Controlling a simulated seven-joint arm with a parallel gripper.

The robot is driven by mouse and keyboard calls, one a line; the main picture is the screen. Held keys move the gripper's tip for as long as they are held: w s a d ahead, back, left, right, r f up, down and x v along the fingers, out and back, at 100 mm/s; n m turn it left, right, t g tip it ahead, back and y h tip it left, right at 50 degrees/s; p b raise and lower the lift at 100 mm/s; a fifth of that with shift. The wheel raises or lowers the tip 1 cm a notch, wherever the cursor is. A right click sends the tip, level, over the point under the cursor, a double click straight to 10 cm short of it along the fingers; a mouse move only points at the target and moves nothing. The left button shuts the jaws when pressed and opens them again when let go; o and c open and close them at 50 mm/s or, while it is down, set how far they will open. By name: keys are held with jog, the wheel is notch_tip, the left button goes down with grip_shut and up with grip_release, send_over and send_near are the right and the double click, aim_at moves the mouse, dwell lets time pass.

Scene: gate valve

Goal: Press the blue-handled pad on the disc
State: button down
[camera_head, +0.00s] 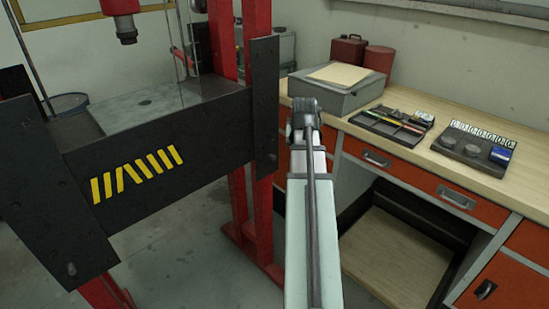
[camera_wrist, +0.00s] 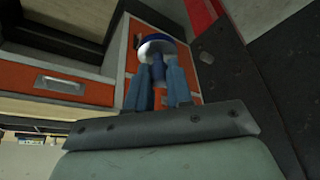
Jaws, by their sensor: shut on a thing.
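In the wrist view my gripper (camera_wrist: 157,80) is shut on the blue handle of a round pad (camera_wrist: 155,43). The pad has a blue rim and a pale face and sits just beyond the fingertips. In the head view my arm reaches up the middle of the picture, and its far end hides the fingers and the pad. Two grey round pieces (camera_head: 473,151) lie in a dark tray on the bench at the right; I cannot tell if either is the task's disc. The pad is apart from them.
A black and red press (camera_head: 130,160) with yellow stripes stands close on the left. The wooden bench (camera_head: 425,108) with orange drawers is on the right. It carries a grey box (camera_head: 335,96), a tool tray (camera_head: 391,124) and red cans (camera_head: 348,51).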

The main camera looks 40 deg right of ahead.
jog(key=s+d+r+m, duration=0.2)
jog(key=s+d, duration=0.4)
jog(key=d, duration=0.2)
jog(key=s+d+r+m, duration=0.1)
jog(key=s+d, duration=0.4)
jog(key=d, duration=0.4)
notch_tip(320, 180, up, 10)
jog(key=f+m+g, duration=0.1)
jog(key=m+g, duration=0.5)
jog(key=m, duration=0.9)
send_over(454, 140)
jog(key=w+a, duration=0.1)
jog(key=w, duration=0.1)
jog(key=shift+s+a+r, duration=0.15)
jog(key=shift+r, duration=0.1)
jog(key=shift+f, duration=0.1)
jog(key=shift+f, duration=2.9)
jog(key=shift+f, duration=0.55)
jog(key=shift+r, duration=0.1)
